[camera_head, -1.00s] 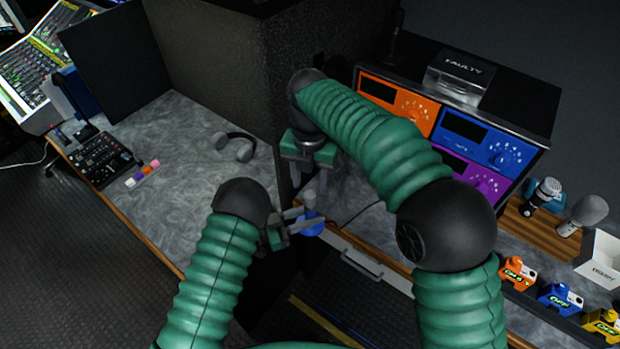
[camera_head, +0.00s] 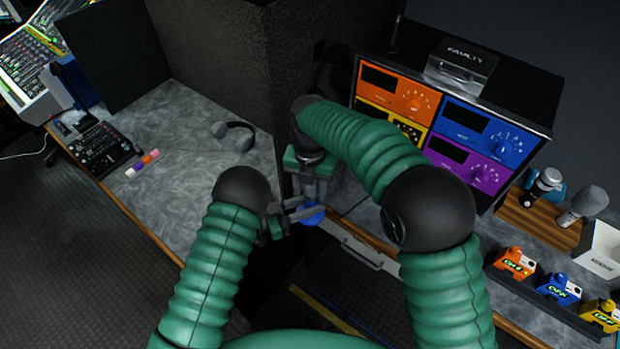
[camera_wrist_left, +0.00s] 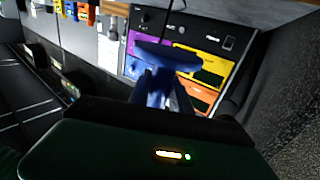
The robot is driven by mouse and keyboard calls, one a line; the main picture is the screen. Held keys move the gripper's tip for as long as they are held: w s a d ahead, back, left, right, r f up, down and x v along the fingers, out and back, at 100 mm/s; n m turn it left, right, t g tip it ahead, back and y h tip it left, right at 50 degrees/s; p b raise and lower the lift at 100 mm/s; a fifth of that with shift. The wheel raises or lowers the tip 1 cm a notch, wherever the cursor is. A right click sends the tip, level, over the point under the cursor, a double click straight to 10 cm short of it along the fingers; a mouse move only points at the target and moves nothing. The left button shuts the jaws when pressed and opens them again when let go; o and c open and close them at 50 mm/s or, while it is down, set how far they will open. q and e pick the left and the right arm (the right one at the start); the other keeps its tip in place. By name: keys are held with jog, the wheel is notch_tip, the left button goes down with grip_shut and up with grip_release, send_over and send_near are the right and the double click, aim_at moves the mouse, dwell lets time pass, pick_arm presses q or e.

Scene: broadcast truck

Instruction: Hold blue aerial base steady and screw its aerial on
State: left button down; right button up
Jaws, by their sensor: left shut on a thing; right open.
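The blue aerial base (camera_head: 312,215) is held in my left gripper (camera_head: 300,212), over the front edge of the desk. It also shows in the left wrist view as a blue flared piece (camera_wrist_left: 160,60) in front of the gripper body. My left gripper is shut on it. My right gripper (camera_head: 312,190) is directly above the base, pointing down, with its jaws open. A grey upright part seen between the right fingers may be the aerial; I cannot tell it apart from the fingers. Whether the aerial touches the base is hidden.
A rack with orange (camera_head: 394,94), blue (camera_head: 470,134) and purple (camera_head: 466,164) panels stands behind my right arm, with a box marked FAULTY (camera_head: 461,66) on top. Microphones (camera_head: 583,206) and small coloured packs (camera_head: 514,263) are at right. Headphones (camera_head: 234,134) lie on the left desk.

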jog(key=shift+f, duration=0.1)
grip_shut()
dwell(0.3)
jog(key=m, duration=1)
jog(key=shift+a+m, duration=0.1)
jog(key=shift+m, duration=0.2)
jog(key=m, duration=1.2)
jog(key=shift+a, duration=0.1)
jog(key=m, duration=0.3)
